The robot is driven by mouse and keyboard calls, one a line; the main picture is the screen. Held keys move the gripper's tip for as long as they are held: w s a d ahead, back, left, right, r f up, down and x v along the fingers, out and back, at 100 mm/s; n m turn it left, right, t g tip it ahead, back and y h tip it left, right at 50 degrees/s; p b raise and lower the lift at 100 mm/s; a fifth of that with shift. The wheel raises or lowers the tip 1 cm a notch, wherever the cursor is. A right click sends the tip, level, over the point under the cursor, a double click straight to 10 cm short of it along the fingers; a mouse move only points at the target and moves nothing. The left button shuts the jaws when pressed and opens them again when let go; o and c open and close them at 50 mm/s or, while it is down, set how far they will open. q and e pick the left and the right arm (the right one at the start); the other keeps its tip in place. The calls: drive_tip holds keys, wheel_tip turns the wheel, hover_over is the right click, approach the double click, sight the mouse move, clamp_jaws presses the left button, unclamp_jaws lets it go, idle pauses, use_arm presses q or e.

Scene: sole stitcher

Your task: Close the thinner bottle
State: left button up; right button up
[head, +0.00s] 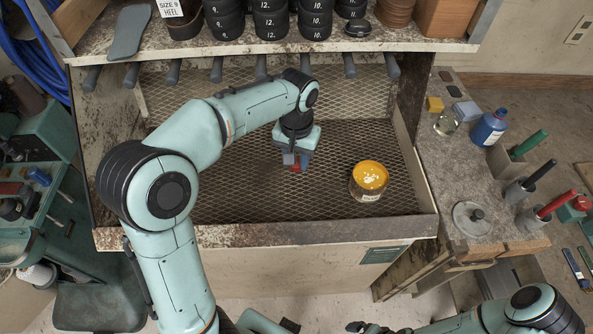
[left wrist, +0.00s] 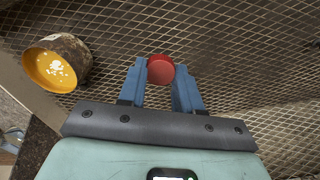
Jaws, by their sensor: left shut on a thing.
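My left gripper (head: 296,163) is over the mesh floor of the bench, fingers pointing down. Its blue fingers (left wrist: 160,82) are shut on a small round red cap (left wrist: 160,69), which shows in the head view as a bit of red (head: 296,169) below the fingers. A blue bottle (head: 489,128) with a pale label stands on the right side shelf, beside a clear glass jar (head: 446,123). I cannot tell from the labels which one holds thinner. Only part of my right arm (head: 530,308) shows at the bottom right; its gripper is not clear.
An open can with yellow contents (head: 369,181) stands on the mesh (head: 240,190), right of my left gripper. An upper shelf (head: 400,41) runs along the back. Mesh to the left is clear.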

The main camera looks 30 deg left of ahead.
use_arm(q)
wheel_tip(320, 180, up, 8)
drive_tip(key=shift+r+p, duration=0.15)
drive_tip(key=shift+p, duration=0.45)
use_arm(e)
drive_tip(key=shift+w+r, duration=0.85)
drive_tip(key=shift+r, duration=0.1)
drive_tip(key=shift+s, duration=0.1)
